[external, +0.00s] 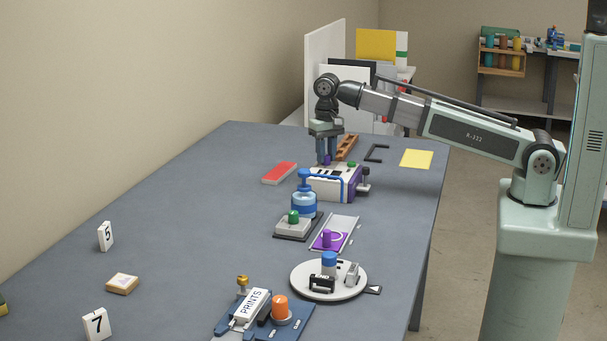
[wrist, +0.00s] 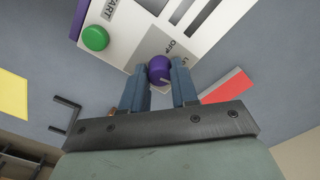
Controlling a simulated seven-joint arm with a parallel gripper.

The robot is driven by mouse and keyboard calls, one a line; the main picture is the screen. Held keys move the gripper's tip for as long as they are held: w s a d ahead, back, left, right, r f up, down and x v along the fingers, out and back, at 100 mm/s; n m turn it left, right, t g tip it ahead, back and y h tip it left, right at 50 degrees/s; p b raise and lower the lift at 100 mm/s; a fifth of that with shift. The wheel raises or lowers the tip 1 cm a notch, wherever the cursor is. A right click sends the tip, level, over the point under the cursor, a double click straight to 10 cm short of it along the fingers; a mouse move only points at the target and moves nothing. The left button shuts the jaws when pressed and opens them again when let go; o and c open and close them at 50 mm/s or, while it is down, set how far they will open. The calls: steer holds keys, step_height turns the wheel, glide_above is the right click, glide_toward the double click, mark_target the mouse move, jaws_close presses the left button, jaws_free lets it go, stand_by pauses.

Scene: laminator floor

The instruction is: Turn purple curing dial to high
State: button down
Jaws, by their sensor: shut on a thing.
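The purple curing dial (wrist: 159,70) is a round knob on the white panel of the laminator (wrist: 150,28). My gripper (wrist: 160,76) is shut on the dial, one finger on each side of it. Labels "OFF" and a partly cut-off "LO" show on the grey patch by the dial. I cannot tell clearly which setting the dial points to. In the external view the white and purple laminator (external: 346,188) stands on the table, with my gripper (external: 327,162) pointing down over its far left end. The fingers mostly hide the dial there.
A green button (wrist: 95,38) sits by the "START" label.

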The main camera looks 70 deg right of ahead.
steer(key=m, duration=0.4)
steer(key=shift+m, duration=0.4)
stand_by(0.4)
steer(key=c, duration=0.9)
jaws_free()
steer(key=shift+o, duration=0.2)
steer(key=shift+r, duration=0.1)
step_height(320, 180, up, 14)
steer(key=shift+f, duration=0.2)
steer(key=shift+c, duration=0.3)
